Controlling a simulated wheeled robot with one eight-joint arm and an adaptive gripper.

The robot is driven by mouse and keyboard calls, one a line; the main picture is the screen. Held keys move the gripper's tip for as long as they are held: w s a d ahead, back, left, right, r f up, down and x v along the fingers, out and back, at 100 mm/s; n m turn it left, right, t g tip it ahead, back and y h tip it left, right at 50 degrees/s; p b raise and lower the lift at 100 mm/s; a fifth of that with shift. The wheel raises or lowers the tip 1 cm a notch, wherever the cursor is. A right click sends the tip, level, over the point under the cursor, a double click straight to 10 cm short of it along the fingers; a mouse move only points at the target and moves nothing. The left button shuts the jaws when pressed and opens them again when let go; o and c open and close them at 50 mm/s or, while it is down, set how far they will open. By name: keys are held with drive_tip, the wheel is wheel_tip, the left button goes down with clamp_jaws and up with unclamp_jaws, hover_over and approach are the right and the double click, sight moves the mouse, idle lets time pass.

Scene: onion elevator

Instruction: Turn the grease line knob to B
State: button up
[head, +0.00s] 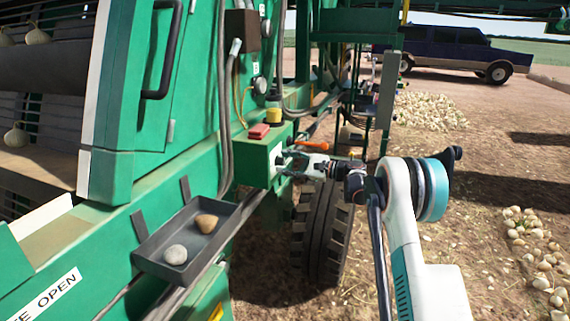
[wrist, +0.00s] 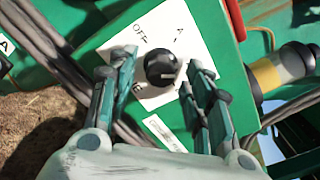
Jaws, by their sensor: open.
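The plate is marked OFF at upper left, A at upper right and a partly hidden letter at lower left, beside my left finger. A pale mark on the knob points to the lower right. My gripper (wrist: 156,82) is open, with one finger on each side of the knob; I cannot tell whether either touches it. In the head view my gripper (head: 291,161) is at the face of a green box (head: 256,158), and the knob is mostly hidden.
A red block (head: 259,131) and a yellow-and-black fitting (head: 273,110) sit on and behind the box. A grey tray (head: 150,247) with two stones juts out at lower left. A tyre (head: 322,232) stands below my gripper. Cables run nearby.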

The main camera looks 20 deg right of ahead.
drive_tip(key=v, duration=1.1)
